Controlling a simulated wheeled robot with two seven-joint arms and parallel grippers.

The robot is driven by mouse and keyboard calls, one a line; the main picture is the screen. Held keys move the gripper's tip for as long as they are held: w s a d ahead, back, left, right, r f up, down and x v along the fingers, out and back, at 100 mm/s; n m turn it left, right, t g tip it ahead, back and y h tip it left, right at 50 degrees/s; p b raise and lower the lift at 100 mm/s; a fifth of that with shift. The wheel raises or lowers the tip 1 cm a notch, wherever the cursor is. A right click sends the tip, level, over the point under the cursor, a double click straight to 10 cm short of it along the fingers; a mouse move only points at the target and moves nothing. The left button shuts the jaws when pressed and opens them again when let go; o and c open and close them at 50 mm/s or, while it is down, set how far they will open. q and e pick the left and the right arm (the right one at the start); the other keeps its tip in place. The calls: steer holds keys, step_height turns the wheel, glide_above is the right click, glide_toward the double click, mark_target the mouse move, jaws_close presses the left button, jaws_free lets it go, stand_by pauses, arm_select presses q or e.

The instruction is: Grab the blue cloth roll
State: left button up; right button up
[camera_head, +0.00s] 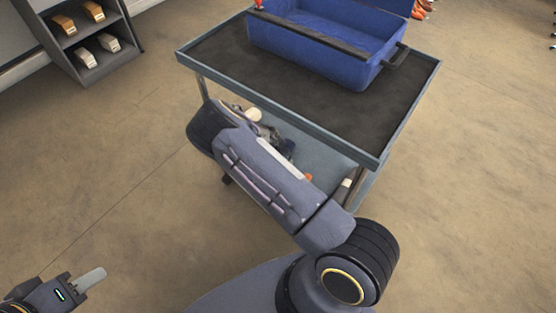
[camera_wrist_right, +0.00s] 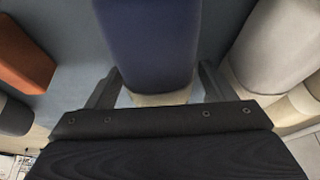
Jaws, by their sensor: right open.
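The blue cloth roll (camera_wrist_right: 148,40) fills the top middle of the right wrist view. My right gripper (camera_wrist_right: 159,86) is open, with one finger on each side of the roll's near end. I cannot tell whether the fingers touch it. In the head view my right arm reaches to the cart's lower shelf and hides the roll and the right gripper. My left gripper (camera_head: 78,286) is at the bottom left of the head view, far from the cart. Only its light grey finger part shows clearly, so its opening is unclear.
An orange item (camera_wrist_right: 18,62) lies left of the roll and a pale grey one (camera_wrist_right: 272,45) lies right. The cart's dark top (camera_head: 215,57) carries a blue bin (camera_head: 310,55) above the lower shelf. A rack (camera_head: 90,60) stands back left.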

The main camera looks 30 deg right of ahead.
steer(key=c, duration=1.1)
steer(key=shift+r, duration=0.1)
